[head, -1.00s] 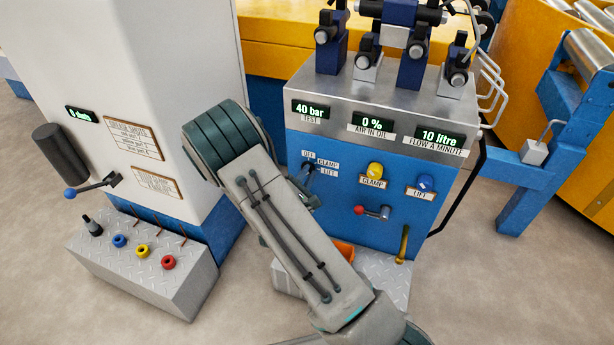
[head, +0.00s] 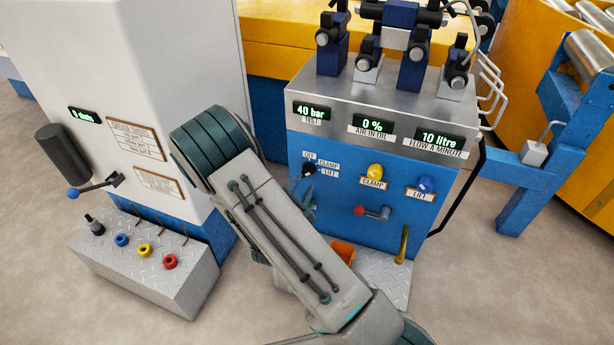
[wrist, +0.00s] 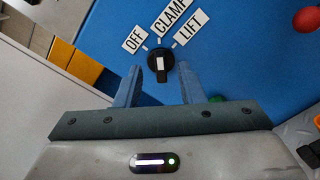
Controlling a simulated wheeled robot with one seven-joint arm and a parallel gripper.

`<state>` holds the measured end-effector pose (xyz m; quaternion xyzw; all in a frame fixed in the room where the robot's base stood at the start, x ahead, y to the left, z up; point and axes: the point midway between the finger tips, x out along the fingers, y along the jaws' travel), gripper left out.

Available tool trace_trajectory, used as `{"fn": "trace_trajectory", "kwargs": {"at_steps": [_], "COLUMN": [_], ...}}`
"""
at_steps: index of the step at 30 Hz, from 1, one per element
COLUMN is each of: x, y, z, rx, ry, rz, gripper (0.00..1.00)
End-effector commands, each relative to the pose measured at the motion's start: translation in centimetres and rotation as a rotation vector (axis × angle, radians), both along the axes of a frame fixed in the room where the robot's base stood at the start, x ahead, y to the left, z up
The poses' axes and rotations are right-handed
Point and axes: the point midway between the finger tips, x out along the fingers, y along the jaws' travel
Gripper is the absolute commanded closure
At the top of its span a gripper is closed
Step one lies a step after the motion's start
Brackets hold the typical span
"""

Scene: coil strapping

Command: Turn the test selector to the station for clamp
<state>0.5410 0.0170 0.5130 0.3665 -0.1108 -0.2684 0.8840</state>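The test selector (wrist: 158,60) is a black round knob with a white mark, on the blue panel. In the wrist view, labels OFF (wrist: 134,40), CLAMP (wrist: 171,18) and LIFT (wrist: 189,27) fan above it. In the head view the selector (head: 309,170) shows just beyond my arm. My gripper (wrist: 158,72) is open, with one finger on either side of the knob's lower part in the picture; nothing is held. The fingers seem apart from the knob; depth is hard to judge. The TEST display (head: 311,110) reads 40 bar.
Right of the selector are the yellow CLAMP button (head: 375,171), the blue LIFT button (head: 425,184) and a red-tipped lever (head: 372,212). A grey cabinet (head: 150,60) stands left, with a tread-plate step (head: 150,265) holding coloured rings. An orange bin (head: 343,250) sits below the panel.

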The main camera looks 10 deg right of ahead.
Motion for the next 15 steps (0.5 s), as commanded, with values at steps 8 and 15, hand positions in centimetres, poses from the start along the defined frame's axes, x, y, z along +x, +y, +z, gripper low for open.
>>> {"fn": "trace_trajectory", "kwargs": {"at_steps": [8, 15], "x": [-5.3, -7.6], "y": [3.6, 5.1], "z": [0.2, 0.0], "rx": [-0.002, 0.000], "ry": [0.003, 0.001], "rz": [0.006, 0.002], "gripper": [0.65, 0.65]}}
